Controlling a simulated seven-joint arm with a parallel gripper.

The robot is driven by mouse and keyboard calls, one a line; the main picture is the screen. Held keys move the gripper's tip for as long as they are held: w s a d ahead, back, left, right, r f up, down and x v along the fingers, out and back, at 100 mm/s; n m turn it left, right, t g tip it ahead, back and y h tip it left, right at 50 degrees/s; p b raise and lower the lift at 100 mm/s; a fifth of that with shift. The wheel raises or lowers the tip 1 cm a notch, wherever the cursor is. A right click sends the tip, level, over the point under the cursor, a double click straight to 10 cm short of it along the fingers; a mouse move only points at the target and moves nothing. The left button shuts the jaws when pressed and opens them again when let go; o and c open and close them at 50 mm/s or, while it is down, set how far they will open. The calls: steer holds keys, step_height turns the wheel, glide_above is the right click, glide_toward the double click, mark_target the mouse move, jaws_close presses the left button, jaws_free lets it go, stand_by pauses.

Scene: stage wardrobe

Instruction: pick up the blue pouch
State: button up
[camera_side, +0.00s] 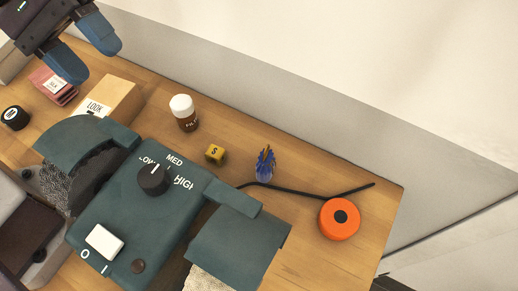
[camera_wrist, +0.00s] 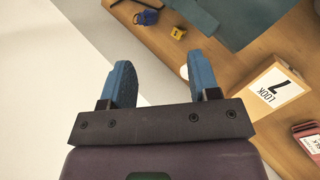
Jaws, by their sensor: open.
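The small blue pouch (camera_side: 264,172), with a gathered, frilled top, stands on the wooden table behind the teal machine, beside a black cord. It also shows near the top of the wrist view (camera_wrist: 147,18). My gripper (camera_side: 93,63) is at the upper left of the side view, above the table's back left part and well away from the pouch. In the wrist view my gripper (camera_wrist: 159,62) has its two blue fingers spread apart with nothing between them.
A teal machine (camera_side: 185,187) with a dial fills the middle. Between gripper and pouch are a LOOK box (camera_side: 122,95), a white-capped bottle (camera_side: 187,122) and a yellow cube (camera_side: 215,154). An orange disc (camera_side: 335,228) lies right of the pouch. A wall (camera_side: 250,85) runs behind.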

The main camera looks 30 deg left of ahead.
steer(key=w+d+f+n+h, duration=0.4)
steer(key=d+f+n, duration=0.3)
steer(key=n, duration=0.1)
steer(key=n+t+h, duration=0.2)
steer(key=n+t, duration=0.1)
steer(key=n, duration=0.7)
glide_toward(266, 162)
steer(key=r, duration=0.1)
steer(key=a+r, duration=0.1)
steer(key=shift+w+a+r, duration=0.1)
steer(key=shift+w+r, duration=0.25)
steer(key=shift+w+d+f, duration=0.1)
steer(key=shift+d+f, duration=0.1)
steer(key=shift+f, duration=0.1)
steer(key=x, duration=0.7)
steer(key=shift+w+f, duration=0.1)
steer(key=shift+w+f+x, duration=0.1)
steer(key=shift+x, duration=1.25)
steer(key=shift+w+f+x, duration=0.1)
steer(key=shift+f+x, duration=0.05)
steer(key=shift+x, duration=1.25)
steer(key=shift+a, duration=0.2)
steer(key=c, duration=0.8)
